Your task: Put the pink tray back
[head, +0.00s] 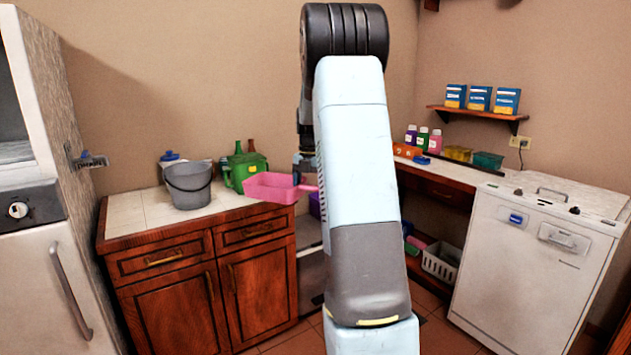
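The pink tray (268,189) is a shallow open tray at the front right corner of the tiled counter, and its right end reaches past the counter's edge. My gripper (299,180) points down at the tray's right side and appears shut on it. The fingertips are small and dark, and my arm hides part of the area to the right. The tray looks held at about the height of the counter top; I cannot tell whether it touches the counter.
Across the gap, the right-hand worktop (447,172) holds bottles and small boxes. A white basket (441,262) sits below it. A white dishwasher (533,266) stands at right.

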